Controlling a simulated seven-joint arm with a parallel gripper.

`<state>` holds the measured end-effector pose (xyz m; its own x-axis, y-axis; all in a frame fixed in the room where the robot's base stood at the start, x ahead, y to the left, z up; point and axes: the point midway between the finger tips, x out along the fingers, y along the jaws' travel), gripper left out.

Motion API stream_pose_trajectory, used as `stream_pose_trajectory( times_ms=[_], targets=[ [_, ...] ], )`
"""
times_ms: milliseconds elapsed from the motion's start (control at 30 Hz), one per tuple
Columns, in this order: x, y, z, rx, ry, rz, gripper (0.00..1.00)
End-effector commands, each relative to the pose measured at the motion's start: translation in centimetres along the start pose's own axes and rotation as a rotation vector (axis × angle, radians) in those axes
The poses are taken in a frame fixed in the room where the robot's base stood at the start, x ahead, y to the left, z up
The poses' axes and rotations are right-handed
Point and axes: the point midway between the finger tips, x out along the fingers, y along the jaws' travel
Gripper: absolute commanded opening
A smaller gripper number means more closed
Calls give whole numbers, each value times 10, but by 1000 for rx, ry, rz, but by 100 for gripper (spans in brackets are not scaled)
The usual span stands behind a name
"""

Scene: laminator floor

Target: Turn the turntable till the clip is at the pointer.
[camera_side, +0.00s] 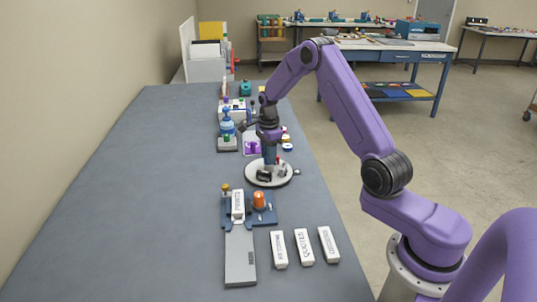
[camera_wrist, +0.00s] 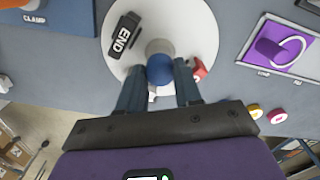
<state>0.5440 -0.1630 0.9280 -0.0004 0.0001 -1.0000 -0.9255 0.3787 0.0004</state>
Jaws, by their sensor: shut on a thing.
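The turntable is a round white disc (camera_side: 257,181), and its white face (camera_wrist: 195,25) fills the top middle of the wrist view. My gripper (camera_wrist: 160,74) is over the disc with its fingers on either side of a round blue knob (camera_wrist: 160,68), shut on it. A small red piece (camera_wrist: 199,69) shows just right of my right finger, partly hidden. I cannot tell for sure which piece is the clip. A small piece at the disc's right edge (camera_side: 296,172) may be the pointer.
A blue fixture with an orange knob (camera_side: 259,200) stands in front of the disc. White labelled blocks (camera_side: 304,247) lie nearer. A purple panel (camera_wrist: 276,46) and coloured buttons (camera_wrist: 277,116) sit to the right in the wrist view. The bench's left side is clear.

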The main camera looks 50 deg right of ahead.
Motion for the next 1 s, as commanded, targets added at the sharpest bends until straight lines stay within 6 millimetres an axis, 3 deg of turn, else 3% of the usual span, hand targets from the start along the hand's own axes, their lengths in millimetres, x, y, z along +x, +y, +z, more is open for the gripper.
stream_pose_trajectory(
  times_ms=[1000],
  targets=[
    [-1, -1, 0, 507, -1, -3, 0]
  ],
)
